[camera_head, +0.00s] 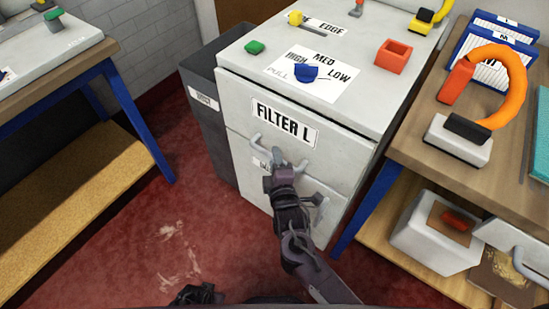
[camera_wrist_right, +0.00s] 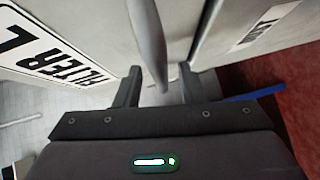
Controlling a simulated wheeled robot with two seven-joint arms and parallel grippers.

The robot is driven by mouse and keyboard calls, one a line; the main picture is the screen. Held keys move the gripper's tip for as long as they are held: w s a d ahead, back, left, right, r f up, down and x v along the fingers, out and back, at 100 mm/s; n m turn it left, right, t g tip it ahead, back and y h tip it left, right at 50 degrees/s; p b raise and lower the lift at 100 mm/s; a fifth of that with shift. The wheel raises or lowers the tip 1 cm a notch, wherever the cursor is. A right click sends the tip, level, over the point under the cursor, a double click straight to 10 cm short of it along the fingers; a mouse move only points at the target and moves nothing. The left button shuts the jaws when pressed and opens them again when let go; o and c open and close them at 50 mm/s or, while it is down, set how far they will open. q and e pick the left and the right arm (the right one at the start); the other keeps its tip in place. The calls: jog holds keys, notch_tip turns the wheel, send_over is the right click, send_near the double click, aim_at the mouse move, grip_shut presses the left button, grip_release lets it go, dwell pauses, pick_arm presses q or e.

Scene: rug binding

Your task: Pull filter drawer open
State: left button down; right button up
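The filter drawer (camera_head: 236,104) is the upper front of the white cabinet, labelled "FILTER L" (camera_head: 284,124). It looks flush with the cabinet. Its pale bar handle (camera_head: 258,142) runs below the label, partly hidden by my right gripper (camera_head: 277,162). In the right wrist view the handle (camera_wrist_right: 149,40) reaches in between the two spread fingers of my right gripper (camera_wrist_right: 157,84), with a gap showing on both sides. A dark part at the bottom edge in the head view looks like my left gripper (camera_head: 196,295); its fingers are unclear.
A lower front with its own label, seen in the right wrist view (camera_wrist_right: 268,24), lies below the drawer. A workbench (camera_head: 415,145) with an orange ring tool (camera_head: 508,85) stands close on the right. Red floor (camera_head: 130,240) is open in front and to the left.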

jog(key=shift+x, duration=0.75)
grip_shut()
